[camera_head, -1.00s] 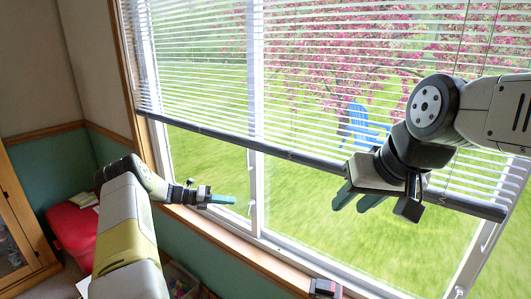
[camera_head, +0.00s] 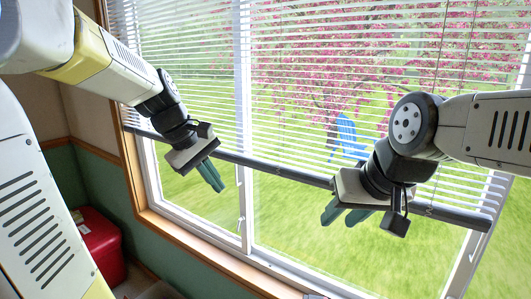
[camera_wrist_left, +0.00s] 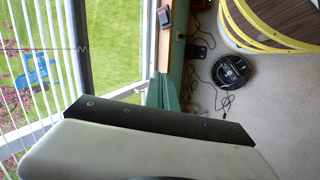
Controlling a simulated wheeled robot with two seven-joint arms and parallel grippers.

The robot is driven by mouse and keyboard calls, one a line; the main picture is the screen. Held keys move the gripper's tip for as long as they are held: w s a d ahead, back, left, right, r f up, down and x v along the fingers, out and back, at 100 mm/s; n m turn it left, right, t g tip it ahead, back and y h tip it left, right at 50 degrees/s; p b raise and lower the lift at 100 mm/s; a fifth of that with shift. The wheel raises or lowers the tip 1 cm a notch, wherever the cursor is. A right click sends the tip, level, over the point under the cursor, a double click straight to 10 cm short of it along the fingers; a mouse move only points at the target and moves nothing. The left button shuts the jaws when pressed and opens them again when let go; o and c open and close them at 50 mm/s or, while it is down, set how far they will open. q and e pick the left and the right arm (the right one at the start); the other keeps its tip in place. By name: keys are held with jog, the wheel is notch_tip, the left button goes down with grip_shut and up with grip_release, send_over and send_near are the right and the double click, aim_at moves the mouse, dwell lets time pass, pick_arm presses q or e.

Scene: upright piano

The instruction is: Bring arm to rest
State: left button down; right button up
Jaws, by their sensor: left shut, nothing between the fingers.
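My left arm comes in from the upper left in the head view, and its gripper (camera_head: 210,176) hangs in front of the window. Its teal fingers point down and to the right; they are together and empty. My right gripper (camera_head: 343,214) is in front of the window on the right, below its dark wrist. Its teal fingers point down and left, slightly apart, with nothing seen between them.
The window blind (camera_head: 310,100) is partly lowered, with its dark bottom rail (camera_head: 275,170) behind both grippers. A red box (camera_head: 100,245) stands at lower left. A round black device (camera_wrist_left: 246,70) and cables lie on the floor. Space between the two grippers is clear.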

pick_arm(q)
jog(key=s+a+m+t+y, duration=0.25)
jog(key=s+m, duration=0.65)
jog(key=s, duration=0.5)
jog(key=w+a+f, duration=0.1)
jog(key=w+f, duration=0.4)
jog(key=w, duration=0.4)
jog(key=w+a+f, duration=0.1)
jog(key=w+f, duration=0.3)
jog(key=w, duration=0.5)
jog(key=w+a+f, duration=0.1)
jog(key=w+f, duration=0.4)
jog(key=w, duration=0.4)
jog(key=w+a+f+n+h, duration=0.2)
jog(key=w+a+f+n, duration=0.1)
jog(key=w+f, duration=0.95)
jog(key=d+x, duration=0.2)
jog(key=x, duration=1.1)
jog(key=shift+s+r+t, duration=0.25)
jog(key=shift+s+t, duration=0.2)
jog(key=shift+d, duration=0.1)
